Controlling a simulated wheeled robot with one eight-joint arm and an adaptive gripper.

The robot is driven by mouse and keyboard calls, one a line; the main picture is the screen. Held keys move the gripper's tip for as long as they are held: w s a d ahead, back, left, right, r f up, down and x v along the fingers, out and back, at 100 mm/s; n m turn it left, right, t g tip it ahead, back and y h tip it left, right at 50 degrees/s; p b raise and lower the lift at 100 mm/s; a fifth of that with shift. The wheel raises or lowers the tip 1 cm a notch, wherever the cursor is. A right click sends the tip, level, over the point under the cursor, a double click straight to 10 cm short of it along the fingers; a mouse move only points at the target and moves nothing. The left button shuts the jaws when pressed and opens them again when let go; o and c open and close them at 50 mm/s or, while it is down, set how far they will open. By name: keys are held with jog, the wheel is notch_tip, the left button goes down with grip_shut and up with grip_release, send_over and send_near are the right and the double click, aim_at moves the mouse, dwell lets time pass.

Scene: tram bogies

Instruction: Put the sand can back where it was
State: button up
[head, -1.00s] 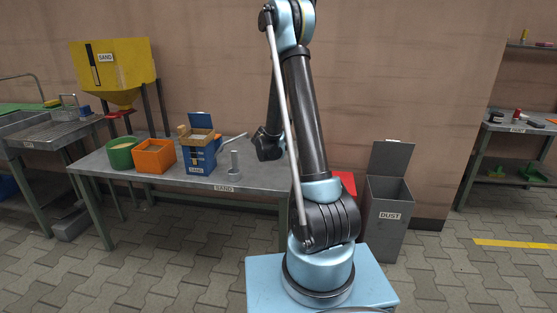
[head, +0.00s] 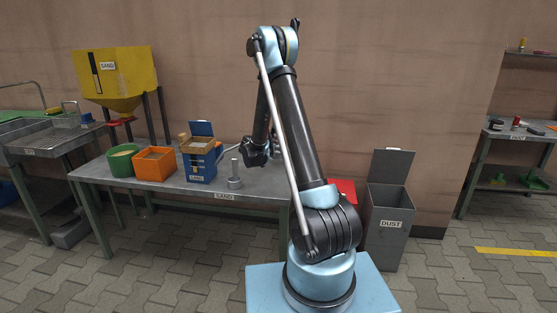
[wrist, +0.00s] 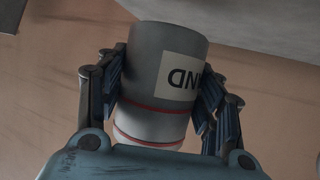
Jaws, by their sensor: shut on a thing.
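My gripper (wrist: 165,110) is shut on the sand can (wrist: 160,65), with a finger on each side of it. In the head view my gripper (head: 254,156) is above the back of the sand table (head: 262,188), right of the blue box. The can cannot be made out clearly there. Whether it touches the table cannot be told.
On the sand table stand a green tub (head: 122,163), an orange bin (head: 154,164), an open blue box (head: 199,163) and a grey post on a round base (head: 235,177). A yellow sand hopper (head: 118,78) is behind left. A dust bin (head: 388,228) stands right.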

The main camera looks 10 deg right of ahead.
aim_at(277, 156)
jog(key=shift+f, duration=2.2)
jog(key=o, duration=1.1)
